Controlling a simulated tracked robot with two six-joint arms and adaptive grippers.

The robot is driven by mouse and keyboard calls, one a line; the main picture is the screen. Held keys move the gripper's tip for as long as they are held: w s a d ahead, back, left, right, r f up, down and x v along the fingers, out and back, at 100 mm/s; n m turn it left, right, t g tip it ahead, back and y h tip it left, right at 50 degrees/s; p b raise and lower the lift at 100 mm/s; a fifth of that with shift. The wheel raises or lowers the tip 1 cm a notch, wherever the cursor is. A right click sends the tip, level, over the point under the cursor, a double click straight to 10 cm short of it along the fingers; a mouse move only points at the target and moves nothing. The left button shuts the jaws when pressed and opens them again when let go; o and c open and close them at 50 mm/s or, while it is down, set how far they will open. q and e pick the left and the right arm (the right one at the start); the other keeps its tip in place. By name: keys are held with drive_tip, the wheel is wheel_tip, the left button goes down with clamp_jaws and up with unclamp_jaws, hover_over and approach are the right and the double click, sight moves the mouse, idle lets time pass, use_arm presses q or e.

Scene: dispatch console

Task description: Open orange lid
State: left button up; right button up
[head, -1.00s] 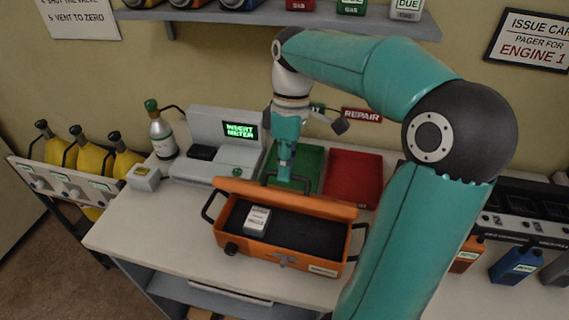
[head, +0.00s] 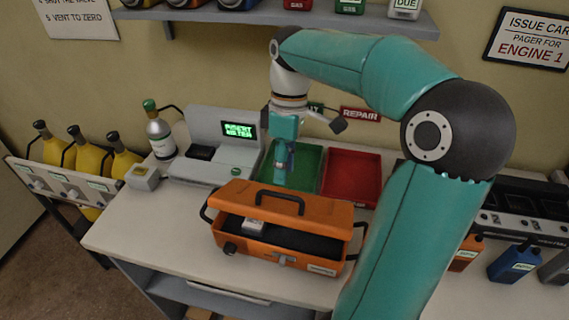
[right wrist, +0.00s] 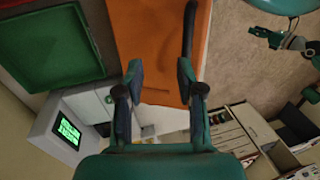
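The orange case (head: 250,247) stands on the white bench. My right gripper (head: 281,178) points down just behind the lid. In the right wrist view its fingers (right wrist: 160,72) are apart, with the orange lid (right wrist: 155,35) beyond them and the handle (right wrist: 189,35) by the right fingertip. Nothing shows gripped.
A grey device (head: 254,224) lies inside the case, partly under the lid. A green tray (head: 305,165) and a red tray (head: 350,175) lie behind. A meter station (head: 215,150) and a gas bottle (head: 160,135) stand at the left. Bare bench lies left of the case.

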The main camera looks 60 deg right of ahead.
drive_tip(key=shift+r, duration=0.1)
drive_tip(key=v, duration=1.1)
drive_tip(key=shift+r, duration=0.3)
drive_tip(key=shift+d, duration=0.1)
